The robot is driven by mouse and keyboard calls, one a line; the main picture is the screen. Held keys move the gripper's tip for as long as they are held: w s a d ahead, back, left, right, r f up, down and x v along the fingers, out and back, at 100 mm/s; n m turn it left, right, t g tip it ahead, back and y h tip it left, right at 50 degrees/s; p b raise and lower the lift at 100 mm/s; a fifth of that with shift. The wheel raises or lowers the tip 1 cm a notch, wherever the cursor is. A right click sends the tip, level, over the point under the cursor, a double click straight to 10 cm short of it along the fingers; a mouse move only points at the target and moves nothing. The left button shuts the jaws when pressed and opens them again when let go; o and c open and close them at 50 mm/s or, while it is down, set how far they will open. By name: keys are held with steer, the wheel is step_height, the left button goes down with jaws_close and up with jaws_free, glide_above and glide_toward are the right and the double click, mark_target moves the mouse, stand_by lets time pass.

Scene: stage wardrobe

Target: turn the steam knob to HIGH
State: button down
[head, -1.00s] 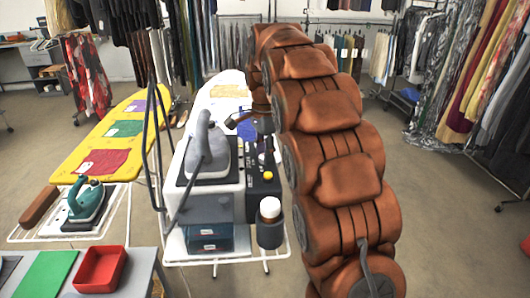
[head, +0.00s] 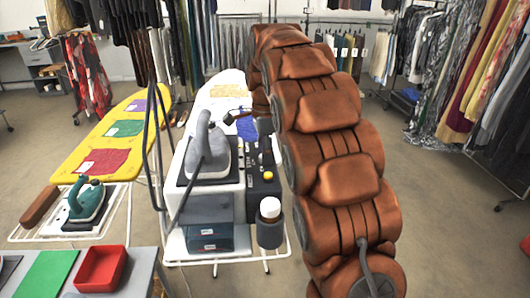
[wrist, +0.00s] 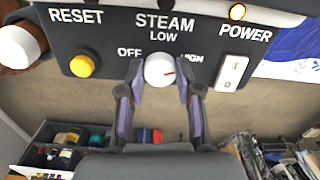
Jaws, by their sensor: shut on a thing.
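The steam knob (wrist: 157,66) is a round white dial on a dark control panel (wrist: 110,40) in the wrist view. In the head view my arm covers most of the gripper and the knob cannot be made out. The steam station (head: 232,193) with a grey iron (head: 207,147) stands left of my arm.
On the panel, a yellow RESET button (wrist: 82,66) sits left of the knob and a white POWER switch (wrist: 231,72) right. A white-capped bottle (head: 270,208) hangs beside the station. A yellow ironing board (head: 112,140) stands at left. Open floor lies right of my arm.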

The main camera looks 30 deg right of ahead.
steer(key=c, duration=0.8)
jaws_free()
steer(key=shift+o, duration=0.2)
steer(key=shift+r, duration=0.15)
step_height(320, 180, up, 6)
steer(key=shift+f, duration=0.1)
steer(key=shift+r, duration=0.7)
